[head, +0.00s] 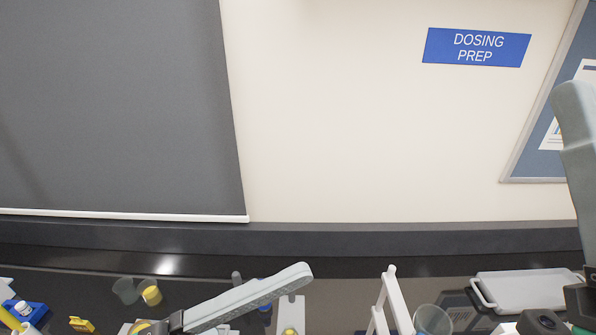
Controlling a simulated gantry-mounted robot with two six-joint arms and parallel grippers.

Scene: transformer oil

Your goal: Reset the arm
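A light grey link of my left arm (250,297) slants up to the right along the bottom edge, with a dark joint at its lower left end. A grey link of my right arm (578,140) hangs at the right edge, with dark parts below it.
Along the bottom are a dark bench with clear cups (125,290), a yellow-filled cup (151,294), a blue holder (30,312), a white stand (396,300), a clear beaker (432,320) and a white tray (528,289). Behind are a grey panel (110,110) and a blue sign (476,47).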

